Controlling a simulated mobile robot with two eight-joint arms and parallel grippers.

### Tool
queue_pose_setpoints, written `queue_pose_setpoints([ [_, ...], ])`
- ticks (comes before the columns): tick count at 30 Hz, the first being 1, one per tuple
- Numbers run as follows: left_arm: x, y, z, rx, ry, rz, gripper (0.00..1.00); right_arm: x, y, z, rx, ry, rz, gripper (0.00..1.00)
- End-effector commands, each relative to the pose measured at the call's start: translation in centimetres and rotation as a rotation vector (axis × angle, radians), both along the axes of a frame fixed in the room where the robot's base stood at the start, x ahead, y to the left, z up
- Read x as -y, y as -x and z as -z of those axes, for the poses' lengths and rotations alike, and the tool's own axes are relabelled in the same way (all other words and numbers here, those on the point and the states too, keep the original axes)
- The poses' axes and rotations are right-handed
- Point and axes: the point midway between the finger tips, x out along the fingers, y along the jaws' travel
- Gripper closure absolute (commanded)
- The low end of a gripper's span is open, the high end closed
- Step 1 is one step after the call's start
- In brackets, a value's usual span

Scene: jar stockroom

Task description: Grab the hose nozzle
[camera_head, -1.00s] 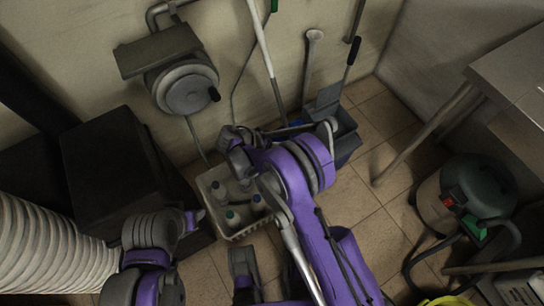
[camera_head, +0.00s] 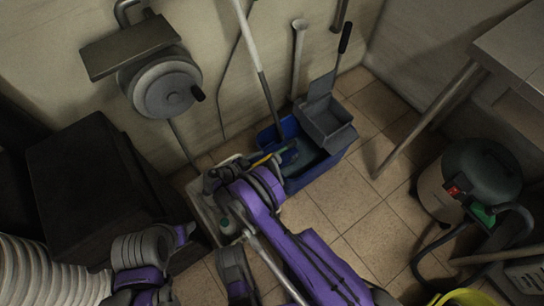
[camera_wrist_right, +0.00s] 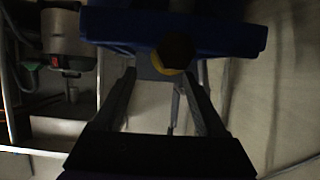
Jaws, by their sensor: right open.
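In the right wrist view my right gripper (camera_wrist_right: 160,76) is open, with its two dark fingers apart. A dark round end with a yellow rim (camera_wrist_right: 175,54) shows ahead, between and just beyond the fingertips. It may be the hose nozzle, but the view is too dark to be sure. In the head view my right gripper (camera_head: 228,176) is above the grey crate, left of the blue bucket. A thin yellow piece (camera_head: 265,158) shows beside it, and my own arm hides part of this area. My left arm shows at lower left, but its jaws cannot be made out.
A blue mop bucket (camera_head: 303,172) with a grey wringer (camera_head: 328,125) stands by the wall. A grey crate (camera_head: 203,208) lies under my right arm. A hose reel (camera_head: 165,88) is on the wall. A vacuum (camera_head: 470,185) and table (camera_head: 510,50) are at right; tiled floor between is clear.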

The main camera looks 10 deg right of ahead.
Motion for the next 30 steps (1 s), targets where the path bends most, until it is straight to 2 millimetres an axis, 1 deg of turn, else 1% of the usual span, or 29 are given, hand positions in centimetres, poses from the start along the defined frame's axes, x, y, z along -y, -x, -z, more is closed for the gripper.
queue_pose_setpoints([
  [5, 0.0, -0.1, 0.5, 0.0, 0.0, 0.0, 0.4, 1.3, -0.8, 0.8, 0.001, 0.0, 0.001, 0.26],
  [12, 0.0, -0.2, 1.2, 0.001, 0.0, 0.0, 0.4, 4.1, -2.1, 2.2, 0.001, 0.0, 0.001, 0.26],
  [19, 0.0, -0.2, 1.2, 0.001, 0.0, 0.0, 0.4, 4.2, -2.2, 2.2, -0.001, -0.001, -0.001, 0.26],
  [20, 0.0, -0.2, 1.2, 0.001, 0.0, 0.0, 0.4, 4.2, -2.2, 2.2, -0.001, -0.001, -0.001, 0.3],
  [21, 0.0, -0.2, 1.2, 0.001, 0.0, 0.0, 0.4, 4.2, -2.2, 2.2, -0.001, -0.001, -0.001, 0.37],
  [26, 0.0, -0.2, 1.2, 0.001, 0.0, 0.0, 0.4, 4.2, -2.2, 2.2, 0.0, -0.001, -0.001, 0.66],
  [30, 0.0, -0.2, 1.2, 0.001, 0.0, 0.0, 0.4, 4.2, -2.2, 2.2, 0.0, -0.001, -0.001, 0.91],
])
